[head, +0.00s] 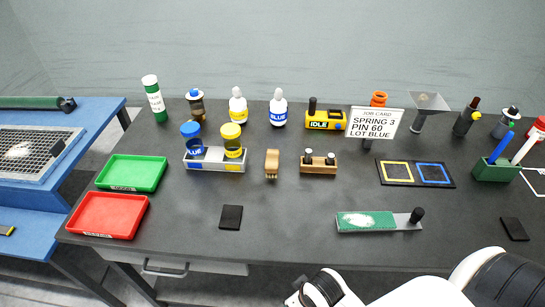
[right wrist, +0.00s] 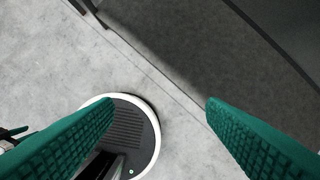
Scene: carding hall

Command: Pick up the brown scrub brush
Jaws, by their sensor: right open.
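The brown scrub brush (head: 272,160) stands near the middle of the dark table, with its wooden body up and pale bristles showing at its lower front. It is between the grey two-slot holder and a small wooden block. My right arm comes in at the bottom right of the head view, but its fingertips are not seen there. In the right wrist view my right gripper (right wrist: 159,105) is open and empty, its green ridged fingers wide apart. Floor and dark table surface show beyond them, and no brush. My left gripper is not in view.
The grey holder (head: 202,166) with blue and yellow jars is left of the brush. A job card (head: 375,123) and several bottles stand behind. A green board (head: 366,222) lies in front; table before the brush is clear.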

